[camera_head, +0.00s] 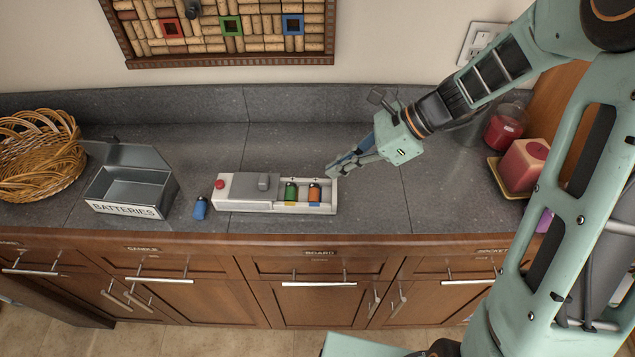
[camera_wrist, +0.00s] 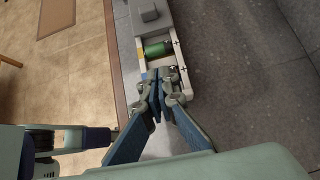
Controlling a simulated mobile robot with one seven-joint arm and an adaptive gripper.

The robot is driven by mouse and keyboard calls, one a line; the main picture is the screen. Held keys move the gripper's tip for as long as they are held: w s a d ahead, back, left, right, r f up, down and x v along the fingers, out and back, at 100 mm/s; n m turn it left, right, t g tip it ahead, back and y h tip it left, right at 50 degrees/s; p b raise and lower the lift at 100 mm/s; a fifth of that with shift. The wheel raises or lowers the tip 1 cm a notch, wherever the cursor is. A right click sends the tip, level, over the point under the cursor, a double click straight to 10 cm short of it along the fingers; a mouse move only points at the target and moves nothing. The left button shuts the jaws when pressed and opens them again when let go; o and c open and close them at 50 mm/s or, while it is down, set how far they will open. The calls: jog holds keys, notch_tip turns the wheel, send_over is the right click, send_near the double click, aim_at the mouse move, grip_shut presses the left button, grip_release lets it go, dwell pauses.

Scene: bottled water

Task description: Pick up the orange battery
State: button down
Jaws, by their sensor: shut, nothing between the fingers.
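The orange battery (camera_head: 314,192) sits in the right part of the open compartment of a pale battery holder (camera_head: 245,190) on the grey counter. A green battery (camera_head: 291,192) lies beside it on the left; it also shows in the wrist view (camera_wrist: 157,49). My gripper (camera_head: 333,172) is shut and empty, near the right end of the holder in the head view. In the wrist view my gripper (camera_wrist: 163,80) has its fingertips together over the holder's end and hides most or all of the orange battery. I cannot tell whether the fingertips touch it.
A blue battery (camera_head: 200,208) stands on the counter left of the holder. Further left are an open metal box (camera_head: 126,211) marked BATTERIES and a wicker basket (camera_head: 38,155). A red candle (camera_head: 524,165) is at the right. The counter's front edge (camera_head: 300,238) is close below the holder.

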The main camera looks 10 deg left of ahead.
aim_at(280, 195)
jog(key=f+b, duration=0.1)
jog(key=b, duration=0.2)
jog(key=shift+d, duration=0.15)
jog(key=b+x, duration=0.2)
jog(key=x, duration=0.7)
jog(key=shift+s+r, duration=0.15)
jog(key=shift+r, duration=0.05)
jog(key=shift+s+a, duration=0.2)
jog(key=shift+a, duration=0.75)
jog(key=shift+s+a, duration=0.15)
jog(key=shift+a, duration=0.8)
jog(key=shift+d+r, duration=0.1)
